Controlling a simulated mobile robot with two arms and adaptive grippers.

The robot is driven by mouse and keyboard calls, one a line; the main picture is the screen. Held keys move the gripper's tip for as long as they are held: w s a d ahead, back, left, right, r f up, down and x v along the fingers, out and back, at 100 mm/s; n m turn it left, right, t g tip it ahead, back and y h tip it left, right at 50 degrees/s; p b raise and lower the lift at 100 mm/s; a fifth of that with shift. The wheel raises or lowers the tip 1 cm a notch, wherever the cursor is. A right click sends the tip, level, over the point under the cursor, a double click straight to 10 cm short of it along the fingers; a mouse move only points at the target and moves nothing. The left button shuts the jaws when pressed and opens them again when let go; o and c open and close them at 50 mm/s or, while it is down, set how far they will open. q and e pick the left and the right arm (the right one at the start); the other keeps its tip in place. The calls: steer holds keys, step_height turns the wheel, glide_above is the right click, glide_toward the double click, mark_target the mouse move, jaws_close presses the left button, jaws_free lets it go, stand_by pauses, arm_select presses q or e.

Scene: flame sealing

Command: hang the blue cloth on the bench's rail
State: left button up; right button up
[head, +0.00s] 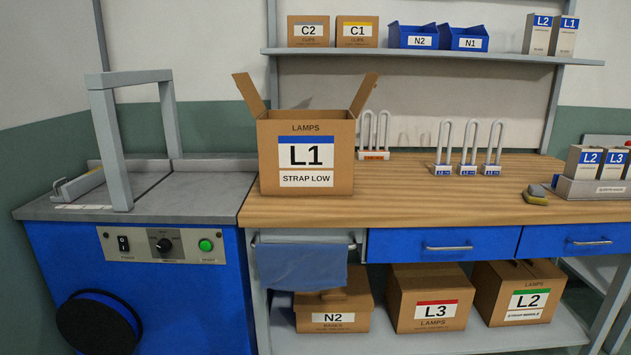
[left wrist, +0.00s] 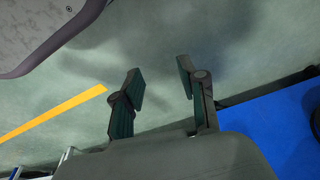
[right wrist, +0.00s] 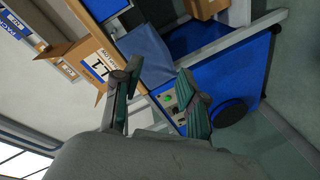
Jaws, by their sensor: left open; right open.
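The blue cloth (head: 298,266) hangs draped over the rail (head: 352,246) at the left front of the bench (head: 420,205). Its front face falls flat below the rail, in front of the lower shelf. The cloth also shows in the right wrist view (right wrist: 148,54), beyond the fingertips. My right gripper (right wrist: 158,74) is open, with nothing seen between its fingers, and points toward the bench front. My left gripper (left wrist: 160,76) is open and empty above the floor. Neither gripper shows in the head view.
An open box L1 (head: 306,155) stands on the bench top above the cloth. A blue strapping machine (head: 150,260) adjoins on the left. Boxes N2 (head: 332,318), L3 (head: 428,296) and L2 (head: 520,290) sit on the lower shelf (head: 400,342). Blue drawers (head: 440,244) are right of the rail.

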steer(key=s+d+f+m+g+h, duration=0.25)
steer(key=s+d+f, duration=0.2)
steer(key=f, duration=0.35)
steer(key=s+d+f+m+g+h, duration=0.1)
steer(key=s+d+f+m+g, duration=0.3)
steer(key=f, duration=0.4)
steer(key=s+f+m+g+p, duration=0.1)
steer(key=s+f+g+p, duration=0.3)
steer(key=s+f, duration=0.5)
steer(key=s+f+m+g+p, duration=0.2)
steer(key=s+f+g+p, duration=0.25)
steer(key=s, duration=0.85)
arm_select(q)
steer(key=s+a+f+p, duration=0.1)
steer(key=s+p, duration=0.3)
steer(key=s, duration=0.5)
steer(key=s+a+f+g+p, duration=0.1)
steer(key=s+f+p, duration=0.3)
steer(key=s, duration=0.6)
steer(key=shift+a+g+p, duration=0.3)
steer(key=shift+a+p, duration=0.25)
steer(key=shift+a, duration=0.1)
arm_select(e)
steer(key=s+d+f, duration=0.2)
steer(key=s, duration=1.1)
steer(key=shift+s+d+f+n+y, duration=0.15)
steer(key=shift+s+d+n+y, duration=0.15)
steer(key=shift+d+n+y, duration=0.1)
arm_select(q)
steer(key=shift+f, duration=0.1)
